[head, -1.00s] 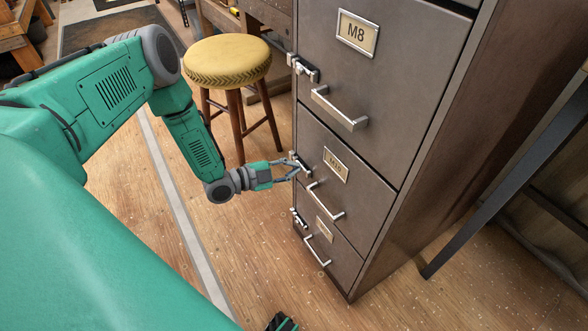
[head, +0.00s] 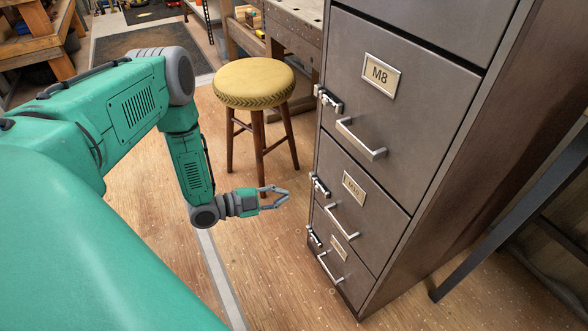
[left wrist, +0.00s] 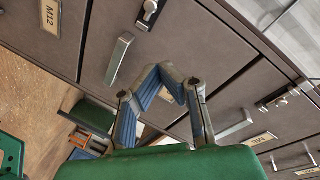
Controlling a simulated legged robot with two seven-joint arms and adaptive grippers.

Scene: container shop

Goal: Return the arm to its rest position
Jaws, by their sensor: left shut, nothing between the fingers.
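My left arm comes in from the left in the head view, bent down at the elbow, with its green forearm hanging beside the cabinet. My left gripper (head: 284,196) points right toward the cabinet. It is shut and empty, with open floor between it and the drawers. In the left wrist view the gripper fingers (left wrist: 166,72) close together in front of the drawer fronts. My right gripper does not show in either view.
A grey metal filing cabinet (head: 440,90) with latches and handles stands to the right of the gripper. A yellow-topped stool (head: 254,83) stands behind the arm, near a workbench (head: 295,35). Wooden floor (head: 265,265) lies clear below the gripper.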

